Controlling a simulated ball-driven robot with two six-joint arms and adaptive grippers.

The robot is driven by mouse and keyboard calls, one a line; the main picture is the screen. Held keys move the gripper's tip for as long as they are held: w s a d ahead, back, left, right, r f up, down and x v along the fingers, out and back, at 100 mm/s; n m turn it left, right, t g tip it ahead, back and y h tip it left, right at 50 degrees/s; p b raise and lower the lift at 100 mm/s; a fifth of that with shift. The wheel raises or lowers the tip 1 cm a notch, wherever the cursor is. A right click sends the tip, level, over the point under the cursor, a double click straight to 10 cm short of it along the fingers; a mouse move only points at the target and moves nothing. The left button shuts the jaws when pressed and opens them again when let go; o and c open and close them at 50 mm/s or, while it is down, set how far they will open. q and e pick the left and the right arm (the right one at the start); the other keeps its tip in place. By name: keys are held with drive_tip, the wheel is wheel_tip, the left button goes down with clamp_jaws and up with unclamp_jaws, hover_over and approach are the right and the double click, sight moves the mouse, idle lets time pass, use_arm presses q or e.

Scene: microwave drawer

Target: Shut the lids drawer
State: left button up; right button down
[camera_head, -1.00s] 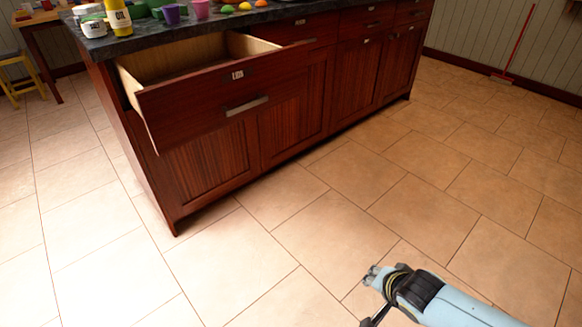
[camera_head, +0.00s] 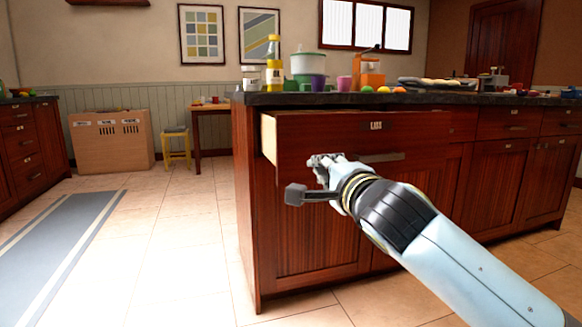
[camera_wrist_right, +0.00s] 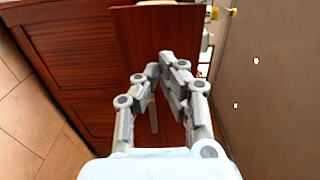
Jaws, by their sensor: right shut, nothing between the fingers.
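The lids drawer (camera_head: 320,135) is pulled open from the dark wood island. Its pale wooden side (camera_head: 268,138) shows at the left, and its front carries a small label (camera_head: 377,126) and a bar handle (camera_head: 380,158). My right gripper (camera_head: 318,160) is shut and empty, and overlaps the drawer front left of the handle in the head view. In the right wrist view its fingertips (camera_wrist_right: 166,60) come together in front of a reddish-brown panel (camera_wrist_right: 160,28). I cannot tell whether they touch it. My left gripper is out of view.
The island's dark countertop (camera_head: 440,98) holds a yellow bottle (camera_head: 273,62), pots and other items. Closed cabinet doors (camera_head: 500,185) lie below and to the right. Tiled floor (camera_head: 180,245) is open at the left, with a blue rug (camera_head: 60,250) and a yellow stool (camera_head: 176,148) beyond.

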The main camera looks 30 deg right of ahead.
sight(295, 150)
drive_tip(key=b+x, duration=0.3)
drive_tip(key=x, duration=1)
drive_tip(key=shift+d+f, duration=0.1)
drive_tip(key=shift+f, duration=0.05)
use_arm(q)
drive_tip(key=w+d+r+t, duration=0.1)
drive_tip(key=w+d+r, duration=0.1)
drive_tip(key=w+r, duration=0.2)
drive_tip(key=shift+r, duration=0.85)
use_arm(e)
drive_tip(key=shift+w+d, duration=0.1)
drive_tip(key=shift+w, duration=0.15)
use_arm(q)
drive_tip(key=shift+b, duration=0.3)
use_arm(e)
drive_tip(key=shift+w, duration=0.1)
